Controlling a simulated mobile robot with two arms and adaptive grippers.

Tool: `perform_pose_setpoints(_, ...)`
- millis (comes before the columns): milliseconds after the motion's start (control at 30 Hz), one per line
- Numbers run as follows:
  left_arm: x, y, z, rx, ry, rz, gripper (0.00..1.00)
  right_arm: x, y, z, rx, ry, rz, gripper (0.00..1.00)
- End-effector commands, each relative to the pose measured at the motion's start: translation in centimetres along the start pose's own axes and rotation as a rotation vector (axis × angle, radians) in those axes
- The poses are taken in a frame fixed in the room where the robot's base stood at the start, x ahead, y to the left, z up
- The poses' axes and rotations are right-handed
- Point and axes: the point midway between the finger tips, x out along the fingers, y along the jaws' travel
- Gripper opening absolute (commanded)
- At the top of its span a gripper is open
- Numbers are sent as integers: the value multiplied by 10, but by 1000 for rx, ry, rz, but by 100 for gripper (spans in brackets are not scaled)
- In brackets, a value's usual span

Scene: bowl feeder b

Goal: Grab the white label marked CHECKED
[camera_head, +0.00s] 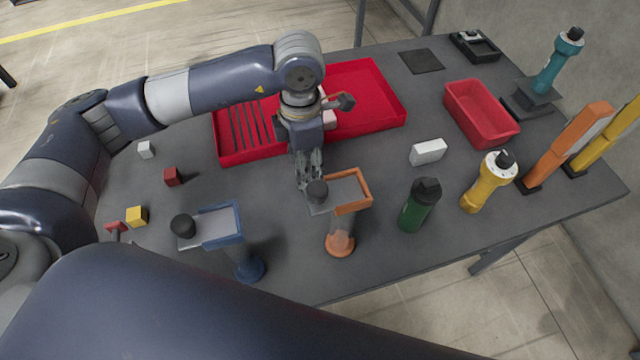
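No lettering is readable, so I cannot tell which white thing is marked CHECKED. A white block (428,151) lies on the grey table right of centre. A small white cube (146,149) stands at the left, and a pale piece (328,117) lies in the red tray, partly hidden by my arm. My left gripper (309,183) points down at the table's middle, just behind the orange stand with a black knob (350,192). It is well left of the white block; its finger gap is unclear. My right gripper is not in view.
The red tray (385,122) lies behind my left gripper. A blue stand (222,228), green bottle (417,208) and yellow bottle (487,182) stand along the front. A red bin (482,112) is at the right. Red (171,177) and yellow (136,216) cubes sit left.

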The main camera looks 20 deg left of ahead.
Motion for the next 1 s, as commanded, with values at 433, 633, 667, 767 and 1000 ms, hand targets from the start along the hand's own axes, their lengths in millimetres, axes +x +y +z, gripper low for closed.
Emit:
perform_pose_setpoints(433,51,-6,1,-2,1,-2,43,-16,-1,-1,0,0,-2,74)
perform_pose_setpoints(633,61,-5,1,1,-2,1,43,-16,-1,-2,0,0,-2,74)
perform_pose_setpoints(667,61,-5,1,1,-2,2,43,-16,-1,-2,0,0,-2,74)
perform_pose_setpoints(767,61,-5,1,1,-2,2,43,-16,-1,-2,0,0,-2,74)
perform_pose_setpoints(1000,61,-5,1,0,-2,2,10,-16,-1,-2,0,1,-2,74)
